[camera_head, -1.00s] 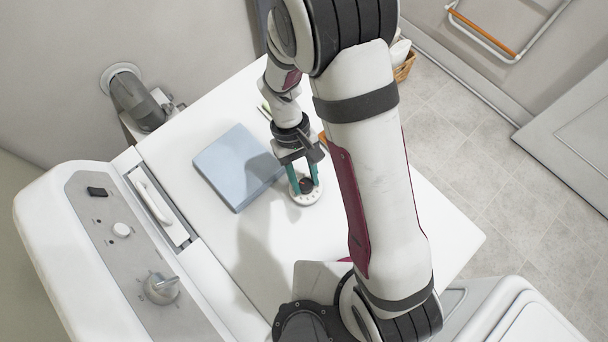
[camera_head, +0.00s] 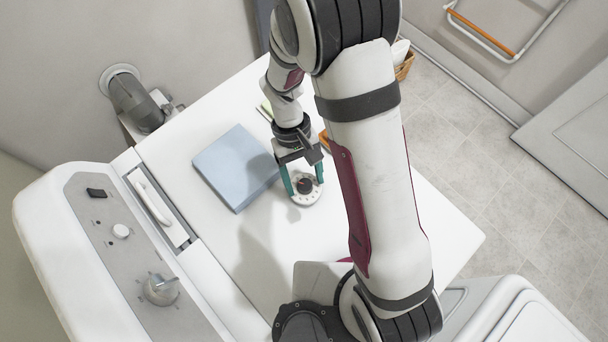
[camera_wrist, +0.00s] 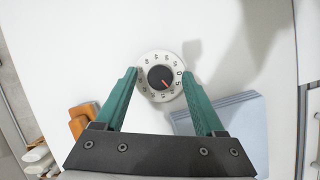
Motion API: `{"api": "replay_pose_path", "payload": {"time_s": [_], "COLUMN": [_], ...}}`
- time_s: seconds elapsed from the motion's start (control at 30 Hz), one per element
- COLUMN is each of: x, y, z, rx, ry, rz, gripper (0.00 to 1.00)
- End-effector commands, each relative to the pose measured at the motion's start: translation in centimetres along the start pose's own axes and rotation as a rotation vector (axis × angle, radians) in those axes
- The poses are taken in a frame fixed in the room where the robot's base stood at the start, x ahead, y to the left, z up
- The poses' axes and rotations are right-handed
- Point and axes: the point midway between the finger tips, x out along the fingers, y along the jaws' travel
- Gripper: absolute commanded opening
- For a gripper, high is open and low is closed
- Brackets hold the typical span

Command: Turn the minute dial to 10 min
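The minute dial (camera_head: 306,187) is a white disc with dark numbers and a black centre knob, on the white top. In the wrist view the dial (camera_wrist: 148,90) lies just beyond and between the fingertips. A red pointer mark on its knob (camera_wrist: 161,77) points to the lower right; the number it meets is too small to read surely. My gripper (camera_head: 305,186) has green fingers spread on either side of the dial. In the wrist view my gripper (camera_wrist: 160,71) is open with nothing clamped, and gaps show between the fingers and the knob.
A folded blue cloth (camera_head: 235,167) lies left of the dial. The machine's control panel (camera_head: 130,255) stands at the left. An orange object (camera_wrist: 83,120) shows at the wrist view's left. The white top (camera_head: 265,240) in front of the dial is clear.

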Motion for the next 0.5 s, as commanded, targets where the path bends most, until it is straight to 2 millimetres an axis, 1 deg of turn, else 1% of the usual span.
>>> {"api": "replay_pose_path", "payload": {"time_s": [0.17, 0.27, 0.37, 0.47, 0.5], "x": [-0.2, -1.2, -3.4, -6.6, -7.9], "y": [0.0, 0.0, 0.0, 0.0, 0.0], "z": [0.0, -0.1, -0.1, -0.1, -0.1], "rx": [0.0, 0.001, 0.0, 0.001, 0.0], "ry": [0.0, 0.003, 0.006, 0.008, 0.007], "rz": [0.0, -0.001, 0.0, 0.0, 0.0], "gripper": [0.71, 0.71, 0.71, 0.71, 0.71]}}
